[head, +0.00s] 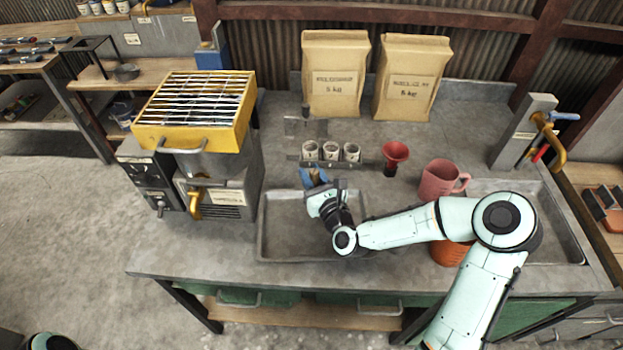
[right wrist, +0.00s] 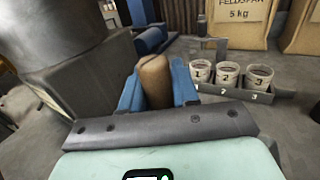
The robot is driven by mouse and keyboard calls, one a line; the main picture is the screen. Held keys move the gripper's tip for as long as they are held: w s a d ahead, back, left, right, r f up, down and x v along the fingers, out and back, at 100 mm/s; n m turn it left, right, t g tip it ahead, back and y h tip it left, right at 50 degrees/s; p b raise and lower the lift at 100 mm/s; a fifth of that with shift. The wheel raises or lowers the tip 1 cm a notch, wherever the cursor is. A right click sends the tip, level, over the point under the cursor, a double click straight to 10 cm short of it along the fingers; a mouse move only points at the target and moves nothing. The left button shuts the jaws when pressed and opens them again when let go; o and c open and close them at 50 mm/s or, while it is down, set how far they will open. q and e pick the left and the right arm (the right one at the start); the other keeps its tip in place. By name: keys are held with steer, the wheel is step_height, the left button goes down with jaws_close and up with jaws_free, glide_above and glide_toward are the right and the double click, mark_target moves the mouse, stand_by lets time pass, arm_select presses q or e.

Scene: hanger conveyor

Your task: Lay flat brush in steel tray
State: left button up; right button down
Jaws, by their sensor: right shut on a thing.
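My right gripper (head: 314,178) is over the back part of the grey steel tray (head: 262,225), which is sunk in or lying on the bench top. In the right wrist view its blue fingers (right wrist: 157,85) are shut on a brown, wooden-looking piece, seemingly the handle of the flat brush (right wrist: 154,75). The rest of the brush is hidden, and I cannot tell whether it touches the tray. The visible tray floor looks empty. My left gripper is out of view.
A rack with several numbered cups (head: 331,151) stands just behind the tray. A red funnel (head: 395,153) and pink mug (head: 438,180) stand to the right, near an orange pot (head: 450,253). A yellow-topped kiln (head: 195,110) is left; two paper bags (head: 335,75) stand behind.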

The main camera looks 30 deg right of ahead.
steer(key=shift+s+f, duration=0.15)
steer(key=shift+f, duration=0.3)
steer(key=shift+s+r, duration=0.1)
steer(key=shift+w+f, duration=0.2)
steer(key=shift+f, duration=0.05)
steer(key=c, duration=1.1)
jaws_free()
steer(key=shift+o, duration=1.3)
steer(key=shift+s, duration=0.15)
